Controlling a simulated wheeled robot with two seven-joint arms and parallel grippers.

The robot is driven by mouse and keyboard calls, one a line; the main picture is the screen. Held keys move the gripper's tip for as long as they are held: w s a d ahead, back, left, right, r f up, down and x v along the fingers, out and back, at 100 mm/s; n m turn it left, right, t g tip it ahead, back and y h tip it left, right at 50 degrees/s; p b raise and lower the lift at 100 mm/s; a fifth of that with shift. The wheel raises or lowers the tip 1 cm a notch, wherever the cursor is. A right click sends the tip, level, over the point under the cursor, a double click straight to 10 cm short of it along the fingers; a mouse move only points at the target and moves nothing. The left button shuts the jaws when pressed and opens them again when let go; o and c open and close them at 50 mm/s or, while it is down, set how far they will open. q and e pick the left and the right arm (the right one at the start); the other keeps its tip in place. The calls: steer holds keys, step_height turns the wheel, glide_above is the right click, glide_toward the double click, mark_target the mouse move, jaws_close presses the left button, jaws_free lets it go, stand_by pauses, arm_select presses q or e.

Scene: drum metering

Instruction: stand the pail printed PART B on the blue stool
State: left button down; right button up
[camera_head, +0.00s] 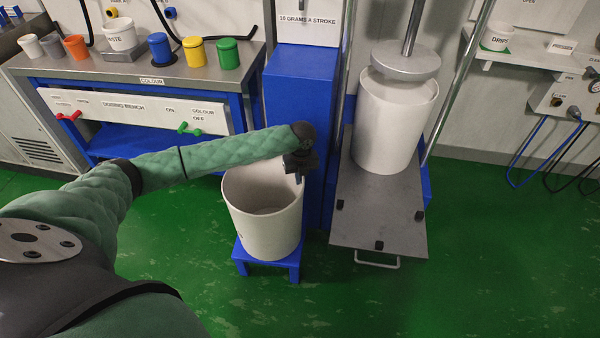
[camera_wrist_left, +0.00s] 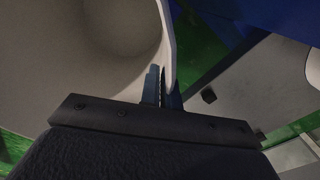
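A large white open pail (camera_head: 262,215) is upright at the blue stool (camera_head: 268,263), its base on or just above the stool top; I cannot tell if they touch. A small dark mark shows low on its left side, but no lettering is readable. My left gripper (camera_head: 298,177) is at the pail's right rim, pointing down. In the left wrist view, one finger is inside and one outside the pail wall (camera_wrist_left: 167,35), close together on it, so the gripper (camera_wrist_left: 163,95) looks shut on the rim. My right gripper is out of view.
A blue column (camera_head: 297,95) stands right behind the pail. Right of it, a white drum (camera_head: 390,125) sits on a grey plate (camera_head: 375,222) under a round press disc. A dosing bench (camera_head: 140,70) with coloured pots is behind left. Green floor in front is clear.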

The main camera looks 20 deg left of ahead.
arm_select(q)
steer(key=shift+f, duration=0.5)
steer(key=c, duration=2.1)
jaws_free()
steer(key=shift+f, duration=0.15)
steer(key=o, duration=0.5)
steer(key=shift+c, duration=0.2)
step_height(320, 180, up, 12)
steer(key=shift+w+d, duration=0.1)
